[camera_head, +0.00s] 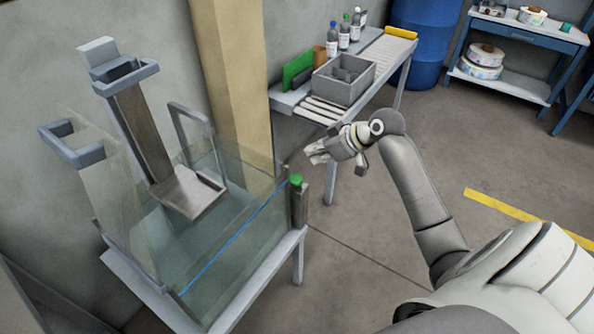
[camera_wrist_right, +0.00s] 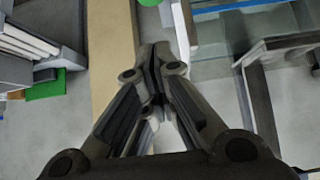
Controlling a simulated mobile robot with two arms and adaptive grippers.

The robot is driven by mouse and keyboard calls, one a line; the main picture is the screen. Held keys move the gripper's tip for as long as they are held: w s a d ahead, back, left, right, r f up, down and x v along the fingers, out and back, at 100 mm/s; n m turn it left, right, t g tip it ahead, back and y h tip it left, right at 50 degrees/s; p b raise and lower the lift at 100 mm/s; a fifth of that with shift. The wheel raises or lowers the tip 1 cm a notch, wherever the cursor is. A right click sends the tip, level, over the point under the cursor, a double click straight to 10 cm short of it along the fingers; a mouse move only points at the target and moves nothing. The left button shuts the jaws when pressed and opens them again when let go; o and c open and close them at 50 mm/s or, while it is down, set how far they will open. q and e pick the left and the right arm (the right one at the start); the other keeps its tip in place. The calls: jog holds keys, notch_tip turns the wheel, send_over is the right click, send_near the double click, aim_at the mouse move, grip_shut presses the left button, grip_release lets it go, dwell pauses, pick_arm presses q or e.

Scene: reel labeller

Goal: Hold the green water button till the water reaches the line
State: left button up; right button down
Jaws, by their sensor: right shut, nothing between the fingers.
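The green water button (camera_head: 296,180) sits on top of a dark post at the right corner of the glass tank (camera_head: 240,262). A blue line (camera_head: 235,238) runs along the tank's front glass. Water with a teal tint stands in the tank; I cannot tell its exact level against the line. My right gripper (camera_head: 310,153) is shut and empty, just above and to the right of the button, apart from it in the head view. Its closed fingertips (camera_wrist_right: 158,48) show in the right wrist view, with a green patch, probably the button (camera_wrist_right: 150,2), at the top edge. My left gripper is not in view.
A metal chute (camera_head: 150,135) and grey frames stand in and over the tank. Behind is a roller bench (camera_head: 322,108) with a grey crate (camera_head: 343,88), bottles and a green panel (camera_head: 297,70). A blue drum (camera_head: 422,40) stands beyond.

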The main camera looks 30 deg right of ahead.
send_over(297, 180)
notch_tip(297, 180, down, 6)
jog(key=shift+s+r, duration=0.1)
notch_tip(297, 180, down, 3)
jog(key=shift+r, duration=0.15)
jog(key=shift+f, duration=0.9)
